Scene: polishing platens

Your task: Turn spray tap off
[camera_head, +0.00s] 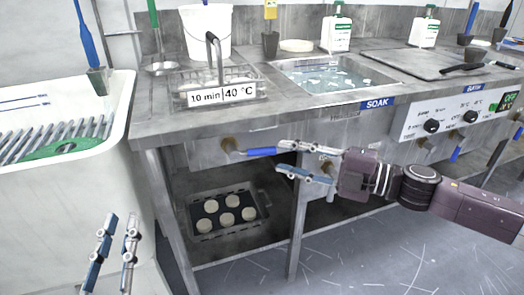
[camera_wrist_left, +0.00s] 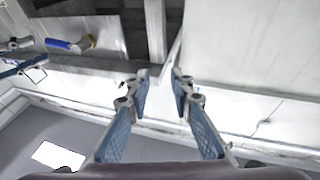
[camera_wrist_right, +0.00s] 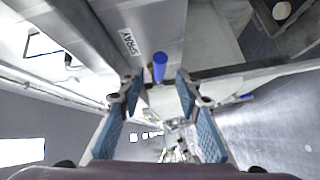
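A tap with a blue lever handle (camera_head: 262,151) and a brass body (camera_head: 228,145) sits under the bench front. Its handle points sideways to the right, towards my right gripper (camera_head: 282,156). In the right wrist view a blue handle (camera_wrist_right: 158,66) shows ahead, between the fingertips in the picture, beside a label reading SPRAY (camera_wrist_right: 128,42). My right gripper (camera_wrist_right: 157,88) is open; I cannot tell whether it touches the handle. My left gripper (camera_head: 118,225) is open and empty at the lower left, away from the tap. The left wrist view also shows the blue handle (camera_wrist_left: 60,45).
Another brass tap (camera_head: 327,166) is partly hidden behind my right gripper. A tray of round pieces (camera_head: 200,232) lies on the lower shelf between bench legs (camera_head: 300,225). A white sink (camera_head: 60,155) stands at the left. Bench tops hold a bucket (camera_head: 205,30) and bottles (camera_head: 336,32).

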